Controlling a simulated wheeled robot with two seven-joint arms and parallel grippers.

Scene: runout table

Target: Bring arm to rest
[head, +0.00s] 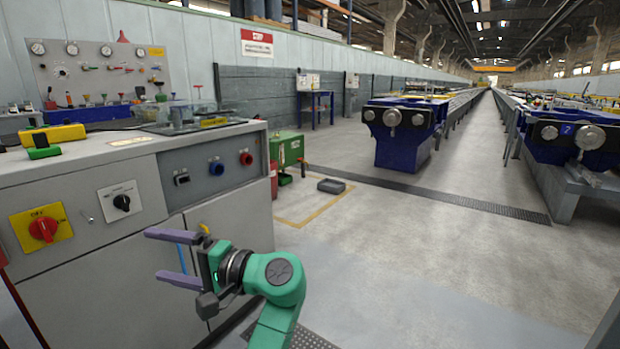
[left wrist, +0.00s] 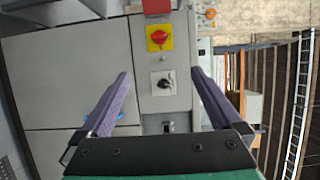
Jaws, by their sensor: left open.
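My left gripper (head: 172,257) is open and empty, with two purple fingers pointing left in the head view. It hangs in front of the grey control cabinet (head: 90,265), below the cabinet's top, at the end of my green left arm. In the left wrist view its two fingers (left wrist: 162,105) stand wide apart, with the cabinet front showing between them. A red rotary switch on a yellow plate (head: 42,229) and a black knob on a white plate (head: 122,202) are on the cabinet front. Both also show in the left wrist view. My right gripper is not in view.
Blue and red connectors (head: 216,168) are on the cabinet's front panel. A green box (head: 287,150) and a dark block (head: 331,186) stand on the floor beyond the cabinet. Blue machines (head: 405,130) stand further back. The concrete floor (head: 430,260) to the right is clear.

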